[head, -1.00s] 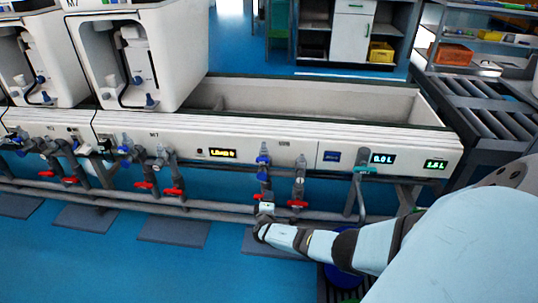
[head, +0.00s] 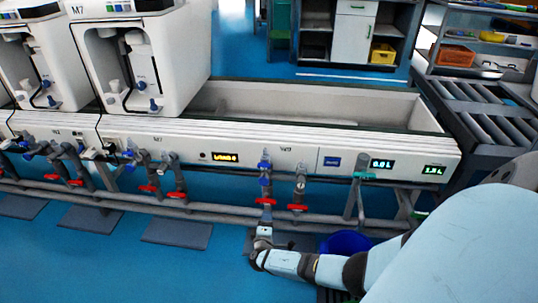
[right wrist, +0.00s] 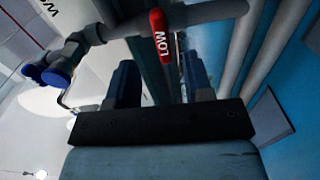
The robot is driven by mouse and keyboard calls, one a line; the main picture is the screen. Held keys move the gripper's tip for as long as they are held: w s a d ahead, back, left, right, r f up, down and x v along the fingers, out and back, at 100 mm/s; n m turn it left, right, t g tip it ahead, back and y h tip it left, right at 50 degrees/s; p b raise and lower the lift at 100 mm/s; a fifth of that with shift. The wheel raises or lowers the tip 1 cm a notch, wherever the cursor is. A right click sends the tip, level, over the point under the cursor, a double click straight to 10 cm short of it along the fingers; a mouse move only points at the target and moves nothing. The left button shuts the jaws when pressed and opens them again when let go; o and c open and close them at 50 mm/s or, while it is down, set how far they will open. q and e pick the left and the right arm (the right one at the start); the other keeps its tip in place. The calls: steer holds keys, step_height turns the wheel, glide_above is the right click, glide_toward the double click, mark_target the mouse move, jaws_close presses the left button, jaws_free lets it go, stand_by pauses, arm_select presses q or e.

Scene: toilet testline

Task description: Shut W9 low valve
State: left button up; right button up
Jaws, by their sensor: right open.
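The W9 station (head: 286,149) has two pipes with valves under its panel. The left pipe has a red lever (head: 266,201) low down. In the right wrist view a red lever marked LOW (right wrist: 162,38) points toward my gripper, its near end between or just beyond the fingertips. My right gripper (head: 263,233) is just below the left pipe's red lever in the head view. In the right wrist view its two dark fingers (right wrist: 160,75) are apart, one on each side of the lever's line, with nothing gripped. My left gripper is not in view.
Another red lever (head: 298,207) is on the pipe to the right. A blue valve (head: 264,165) is higher on the left pipe. A horizontal pipe (head: 222,217) runs behind my gripper. A blue bucket (head: 347,242) stands right of it. Blue floor in front is free.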

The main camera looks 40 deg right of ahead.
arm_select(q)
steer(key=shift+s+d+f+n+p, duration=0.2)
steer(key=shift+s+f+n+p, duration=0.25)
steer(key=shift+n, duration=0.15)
arm_select(e)
steer(key=v, duration=0.4)
steer(key=shift+s+a, duration=0.25)
steer(key=shift+a, duration=0.05)
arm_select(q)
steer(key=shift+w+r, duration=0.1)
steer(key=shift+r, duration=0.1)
